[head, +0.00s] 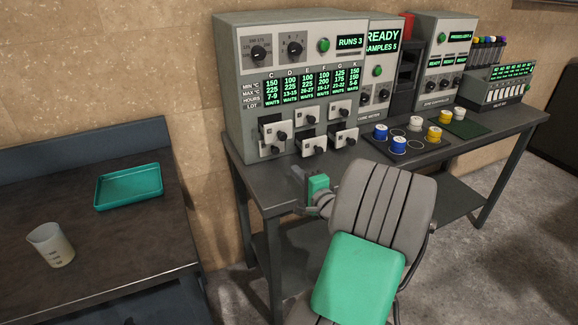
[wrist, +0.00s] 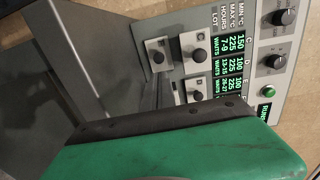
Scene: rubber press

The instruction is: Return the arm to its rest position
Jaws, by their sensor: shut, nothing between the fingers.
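My arm is bent in front of the grey machine bench in the head view, its large grey and green links in the foreground. My gripper (head: 298,172) shows small beyond them, just above the bench's front left edge and below the machine's knobbed drawers. It is shut, with nothing seen in it.
The grey machine (head: 290,60) with green displays and small drawers (head: 343,137) stands close behind my gripper. Blue, yellow and white capped jars (head: 398,144) stand right of my arm. A left table holds a teal tray (head: 128,186) and a beaker (head: 51,246). Floor (head: 490,270) at right is clear.

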